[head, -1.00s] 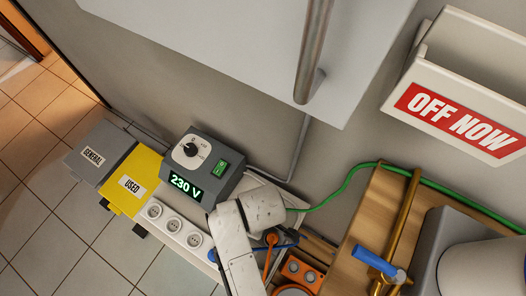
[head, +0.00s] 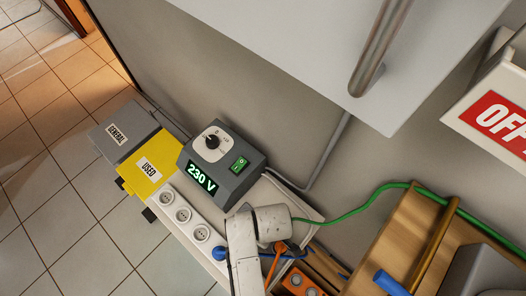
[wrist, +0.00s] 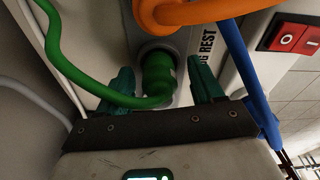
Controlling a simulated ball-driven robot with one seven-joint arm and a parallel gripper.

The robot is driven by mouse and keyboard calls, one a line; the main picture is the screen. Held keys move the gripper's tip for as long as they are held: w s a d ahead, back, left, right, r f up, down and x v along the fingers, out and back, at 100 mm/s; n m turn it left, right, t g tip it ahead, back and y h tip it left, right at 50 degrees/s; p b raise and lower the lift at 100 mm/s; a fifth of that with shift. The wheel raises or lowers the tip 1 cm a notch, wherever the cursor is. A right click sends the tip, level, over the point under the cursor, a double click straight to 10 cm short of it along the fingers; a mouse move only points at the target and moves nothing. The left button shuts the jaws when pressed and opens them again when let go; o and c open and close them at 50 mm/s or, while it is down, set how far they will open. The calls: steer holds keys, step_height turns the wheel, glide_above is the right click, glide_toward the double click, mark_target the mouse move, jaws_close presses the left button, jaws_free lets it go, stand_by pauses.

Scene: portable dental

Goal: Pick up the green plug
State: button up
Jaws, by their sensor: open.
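The green plug (wrist: 158,78) sits upright in a grey holder marked REST in the wrist view. Its green cable (wrist: 68,70) loops off to the left and shows again in the head view (head: 350,212), running right to the wooden cabinet. My gripper (wrist: 160,70) is open, with its two teal fingers on either side of the green plug. Gaps show between the plug and both fingers, so I see no grip on it. In the head view my arm hides the plug and the fingers.
An orange plug and cable (wrist: 205,10) and a blue cable (wrist: 245,70) pass close to the right finger. A red switch (wrist: 290,36) is at upper right. The 230 V unit (head: 222,165), white socket strip (head: 182,215) and yellow USED bin (head: 150,172) stand left of my arm.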

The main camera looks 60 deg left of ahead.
steer(key=c, duration=1.2)
steer(key=shift+o, duration=0.2)
steer(key=shift+r, duration=0.1)
steer(key=shift+r, duration=0.5)
step_height(320, 180, up, 2)
steer(key=shift+r+p, duration=0.2)
steer(key=shift+p, duration=0.4)
steer(key=s+d+r+p, duration=0.3)
steer(key=s+d+r, duration=0.2)
steer(key=s+r, duration=0.4)
steer(key=s, duration=0.4)
steer(key=shift+r, duration=0.25)
